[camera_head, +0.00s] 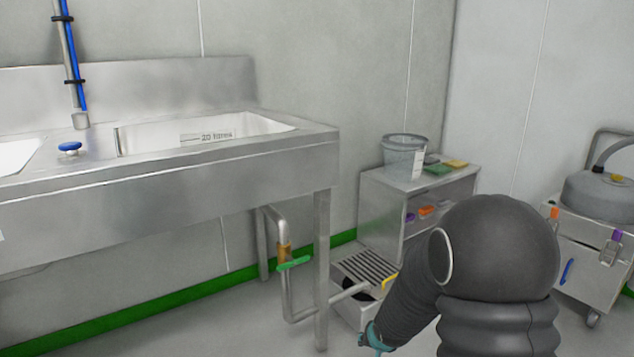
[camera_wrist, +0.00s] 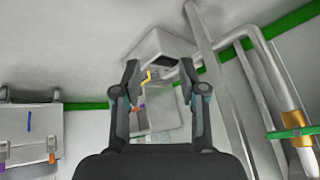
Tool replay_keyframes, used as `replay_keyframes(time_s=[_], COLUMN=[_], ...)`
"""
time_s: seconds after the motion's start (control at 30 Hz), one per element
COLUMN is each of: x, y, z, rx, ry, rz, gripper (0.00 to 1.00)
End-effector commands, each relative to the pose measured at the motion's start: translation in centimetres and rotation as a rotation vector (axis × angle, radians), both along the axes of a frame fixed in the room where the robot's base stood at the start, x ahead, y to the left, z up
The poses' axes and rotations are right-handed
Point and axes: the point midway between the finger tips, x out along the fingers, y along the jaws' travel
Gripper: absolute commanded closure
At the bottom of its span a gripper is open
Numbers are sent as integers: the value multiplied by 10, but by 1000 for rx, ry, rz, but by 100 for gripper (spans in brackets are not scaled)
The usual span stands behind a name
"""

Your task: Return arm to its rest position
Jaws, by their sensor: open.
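My gripper (camera_wrist: 160,82) shows in the wrist view with its two dark fingers spread apart and nothing between them. Behind the fingers are the floor drain box with its yellow handle and the low steel cabinet, both at a distance. In the head view my dark, sleeved arm fills the lower right and bends down to the left. Only a teal bit of the gripper end (camera_head: 374,338) shows there, low over the floor. The fingertips are hidden in that view.
A steel sink bench (camera_head: 180,165) stands at left, its leg and drain pipe (camera_head: 290,285) near my arm. A grated drain box (camera_head: 352,310) sits on the floor. A wheeled cart (camera_head: 590,245) stands at right.

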Motion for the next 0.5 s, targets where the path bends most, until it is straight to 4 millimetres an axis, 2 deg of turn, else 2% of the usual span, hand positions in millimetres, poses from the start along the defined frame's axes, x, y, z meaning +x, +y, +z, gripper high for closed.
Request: replay_keyframes(time_s=[0.03,0.2,0.5], x=[-17,-79,-179], y=[-7,-23,-27], z=[17,58,131], rx=[-48,-157,-203], ry=[42,197,356], rz=[22,107,234], gripper=[58,58,58])
